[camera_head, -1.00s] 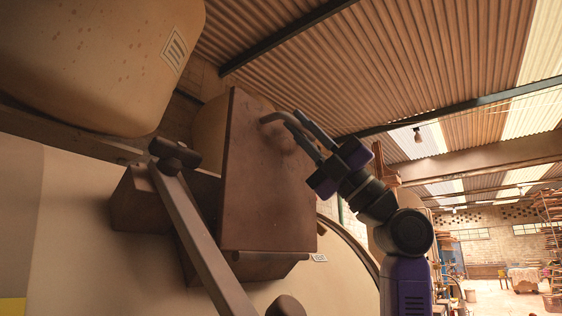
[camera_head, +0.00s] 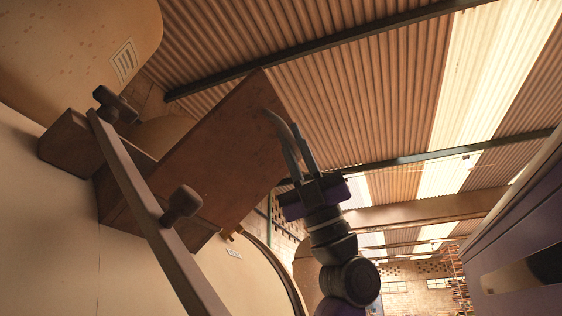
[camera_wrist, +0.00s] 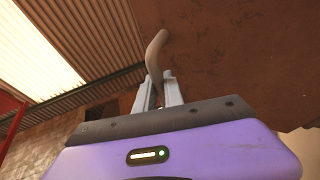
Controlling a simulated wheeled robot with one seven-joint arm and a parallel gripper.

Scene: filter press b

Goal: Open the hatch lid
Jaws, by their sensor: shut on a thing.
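The hatch lid (camera_head: 222,150) is a flat rust-brown panel standing tilted up from a brown box-shaped frame (camera_head: 72,147). A curved metal handle (camera_head: 279,124) sticks out near its upper right edge. My gripper (camera_head: 294,152) is to the right of the lid, its two grey fingers shut on the handle. In the wrist view, the bent handle (camera_wrist: 156,50) runs down from the lid's brown face (camera_wrist: 225,60) to between the fingertips of my gripper (camera_wrist: 160,88). The lid hides much of the frame's inside.
A long bar (camera_head: 150,205) with dark knobs (camera_head: 181,204) crosses in front of the frame. A large rounded beige body (camera_head: 70,45) hangs at upper left. A curved beige surface (camera_head: 50,230) fills the lower left.

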